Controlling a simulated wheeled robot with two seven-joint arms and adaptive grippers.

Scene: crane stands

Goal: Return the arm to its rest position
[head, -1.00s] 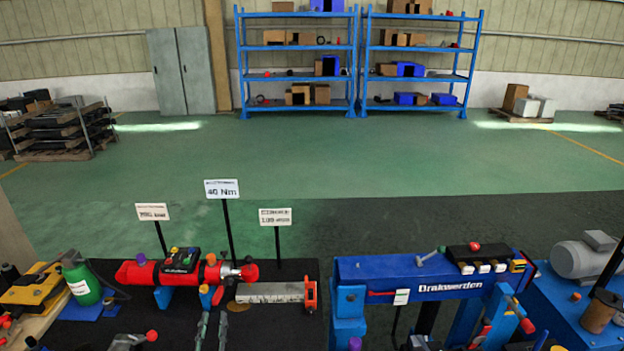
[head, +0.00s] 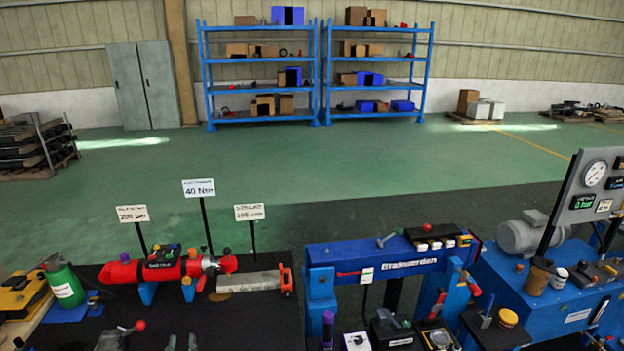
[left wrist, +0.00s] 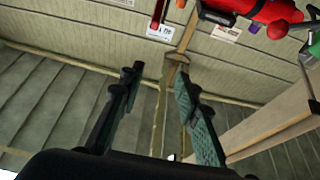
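My left gripper (head: 182,343) shows only as two fingertips at the bottom edge of the head view, in front of the red cylinder and apart from it. In the left wrist view my left gripper (left wrist: 160,74) has its two dark fingers spread, with nothing between them. The rest of the left arm is out of the head view. My right gripper is in neither current view.
The red cylinder (head: 150,271) rests on blue supports on the black bench, with a grey bar (head: 248,281) beside it. Three signs stand behind. A green bottle (head: 64,283) is at left. A blue press frame (head: 380,254) and a gauge panel (head: 590,190) are at right.

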